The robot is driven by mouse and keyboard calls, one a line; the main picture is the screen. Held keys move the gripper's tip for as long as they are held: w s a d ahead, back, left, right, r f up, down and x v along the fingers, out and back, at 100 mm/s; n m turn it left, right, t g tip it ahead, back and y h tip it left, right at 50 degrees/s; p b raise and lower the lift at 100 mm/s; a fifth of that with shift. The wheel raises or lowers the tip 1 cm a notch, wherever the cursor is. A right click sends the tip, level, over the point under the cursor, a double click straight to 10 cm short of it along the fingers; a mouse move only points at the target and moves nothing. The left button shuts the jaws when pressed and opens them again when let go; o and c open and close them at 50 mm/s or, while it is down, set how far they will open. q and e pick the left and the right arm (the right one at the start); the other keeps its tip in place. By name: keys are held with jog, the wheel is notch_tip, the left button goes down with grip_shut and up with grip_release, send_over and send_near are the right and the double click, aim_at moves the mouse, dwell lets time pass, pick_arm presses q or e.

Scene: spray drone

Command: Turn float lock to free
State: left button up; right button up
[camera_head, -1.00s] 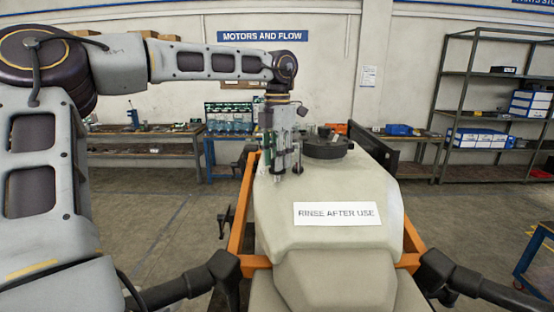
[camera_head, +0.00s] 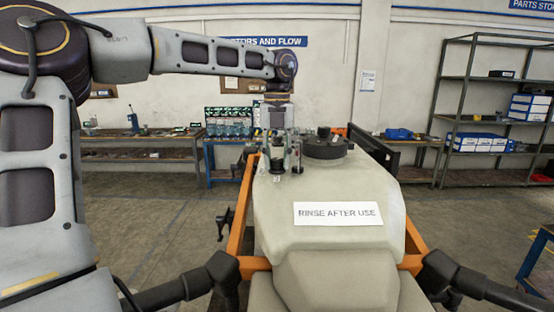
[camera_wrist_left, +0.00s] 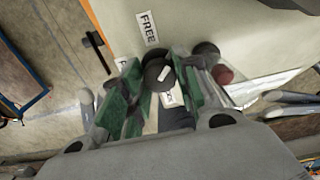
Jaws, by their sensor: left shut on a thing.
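The float lock is a round black knob (camera_wrist_left: 157,74) with a pale mark on top, seen in the left wrist view. My left gripper (camera_wrist_left: 160,88) has its green-padded fingers on both sides of the knob and is shut on it. A white FREE label (camera_wrist_left: 147,28) lies just beyond the knob. A second label (camera_wrist_left: 171,98) sits between the fingers, partly hidden and hard to read. In the head view my left gripper (camera_head: 282,165) points down at the top left of the pale tank (camera_head: 330,265), hiding the knob. My right gripper is not in view.
A black lid (camera_head: 325,147) stands on the tank close right of my gripper. A dark red round part (camera_wrist_left: 222,74) and a dark knob (camera_wrist_left: 206,50) sit beside the fingers. An orange frame (camera_head: 243,215) edges the tank. Benches and shelves stand at the back.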

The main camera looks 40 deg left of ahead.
aim_at(277, 159)
pick_arm(q)
jog(key=n, duration=0.3)
jog(key=shift+r+n, duration=0.1)
jog(key=shift+n, duration=2.5)
jog(key=o, duration=0.7)
jog(key=shift+o, duration=0.2)
notch_tip(277, 159, up, 12)
